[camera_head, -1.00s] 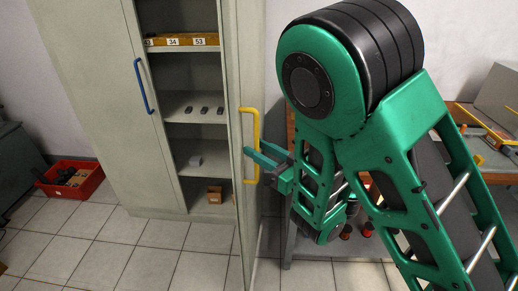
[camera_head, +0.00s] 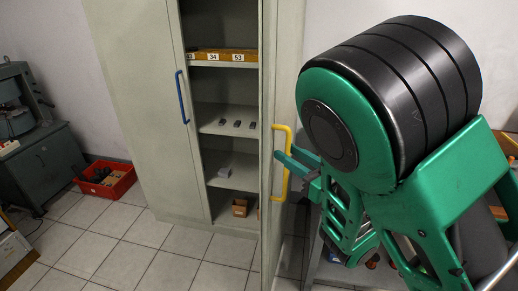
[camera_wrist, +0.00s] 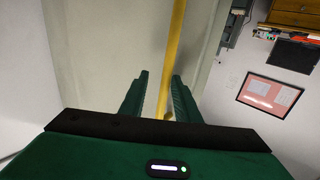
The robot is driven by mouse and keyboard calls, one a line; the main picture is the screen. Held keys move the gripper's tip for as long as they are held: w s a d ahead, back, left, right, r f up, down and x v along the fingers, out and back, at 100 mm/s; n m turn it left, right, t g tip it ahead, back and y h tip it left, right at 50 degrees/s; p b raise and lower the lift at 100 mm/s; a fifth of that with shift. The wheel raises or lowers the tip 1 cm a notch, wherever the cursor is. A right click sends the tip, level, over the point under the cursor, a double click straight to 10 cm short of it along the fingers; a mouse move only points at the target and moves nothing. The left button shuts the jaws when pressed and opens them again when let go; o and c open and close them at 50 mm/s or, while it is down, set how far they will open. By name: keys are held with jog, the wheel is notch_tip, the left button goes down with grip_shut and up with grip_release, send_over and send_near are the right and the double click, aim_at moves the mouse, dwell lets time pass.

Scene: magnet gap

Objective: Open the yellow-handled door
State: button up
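The yellow handle (camera_head: 286,160) is on the right cabinet door (camera_head: 270,220), which stands swung open, seen nearly edge-on in the head view. My gripper (camera_head: 279,164) is at this handle. In the wrist view the yellow handle (camera_wrist: 173,70) runs between the two green fingers of my gripper (camera_wrist: 160,95). A gap shows between the fingers and the bar, so the fingers look open around it. The left cabinet door (camera_head: 140,110) with a blue handle (camera_head: 181,97) is shut.
The cabinet's shelves hold a yellow numbered box (camera_head: 222,56), small dark items and a small brown box (camera_head: 240,207). A red crate (camera_head: 107,180) and a dark machine bench (camera_head: 40,165) stand at left. Tiled floor (camera_head: 130,255) in front is clear.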

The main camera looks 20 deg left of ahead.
aim_at(266, 149)
jog(key=shift+s+a+r, duration=0.5)
jog(key=shift+s+a, duration=0.05)
jog(key=shift+s, duration=0.25)
jog(key=shift+s+a+r, duration=0.5)
jog(key=shift+s+a, duration=0.1)
jog(key=shift+s, duration=0.15)
jog(key=shift+s+a+r, duration=0.5)
jog(key=shift+s+a, duration=0.05)
jog(key=shift+s, duration=0.25)
jog(key=s+a+r, duration=0.2)
jog(key=s+r, duration=0.1)
jog(key=s, duration=0.1)
jog(key=shift+s+a+r, duration=0.3)
jog(key=shift+s+a, duration=0.1)
